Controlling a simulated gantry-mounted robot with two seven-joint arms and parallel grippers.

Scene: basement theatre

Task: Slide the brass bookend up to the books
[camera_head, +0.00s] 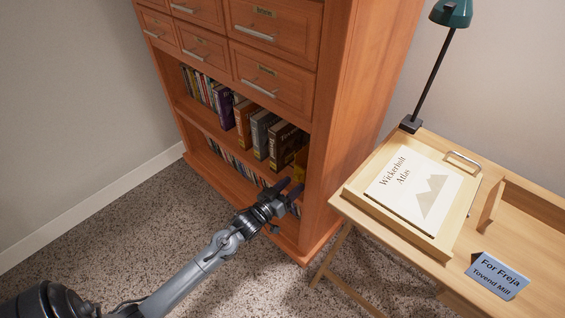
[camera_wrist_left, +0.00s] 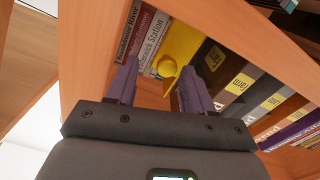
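The brass bookend (camera_wrist_left: 184,46) is a yellow plate with a round knob (camera_wrist_left: 166,68), standing on the bookcase shelf. In the head view only a yellow sliver (camera_head: 300,164) shows near the right side wall. Thick dark books (camera_wrist_left: 238,88) stand beside it, to its right in the left wrist view; the head view shows the row (camera_head: 272,140) too. I cannot tell whether bookend and books touch. My left gripper (camera_head: 291,187) reaches the shelf opening. In the left wrist view its fingers (camera_wrist_left: 158,66) are apart, with the knob showing between them. My right gripper is out of view.
The bookcase side wall (camera_head: 345,110) is close to my gripper. A desk (camera_head: 460,262) with an atlas (camera_head: 412,185), lamp (camera_head: 450,14) and blue card (camera_head: 497,276) stands right.

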